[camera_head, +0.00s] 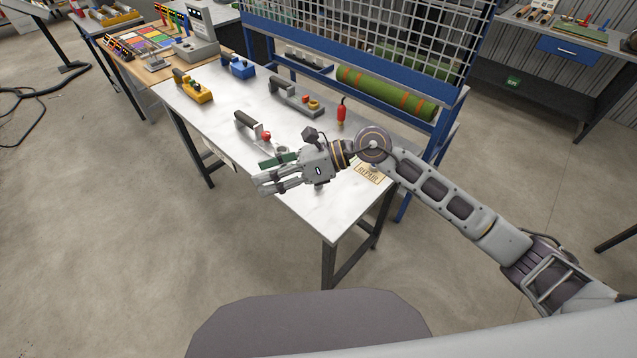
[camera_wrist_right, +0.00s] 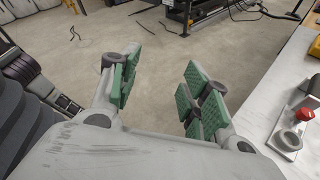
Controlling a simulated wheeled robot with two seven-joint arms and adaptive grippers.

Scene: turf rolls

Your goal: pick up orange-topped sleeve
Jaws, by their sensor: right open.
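My right gripper (camera_head: 270,178) is open above the near-left edge of the white table (camera_head: 207,105), its fingers pointing left. In the right wrist view its green-padded fingers (camera_wrist_right: 160,88) are spread with nothing between them. I cannot make out a clear orange-topped sleeve. A small orange-topped piece (camera_head: 314,102) sits at the right end of a grey fixture (camera_head: 290,95), well beyond the gripper. A red bottle-shaped item (camera_head: 341,110) with a yellowish base stands to its right. My left gripper is not in view.
A grey fixture with a red knob (camera_head: 266,135) lies just beyond the gripper; its knob also shows in the right wrist view (camera_wrist_right: 304,114). Yellow (camera_head: 193,88) and blue (camera_head: 238,66) fixtures stand farther back. A blue rack holds a green roll (camera_head: 385,92) along the table's right side.

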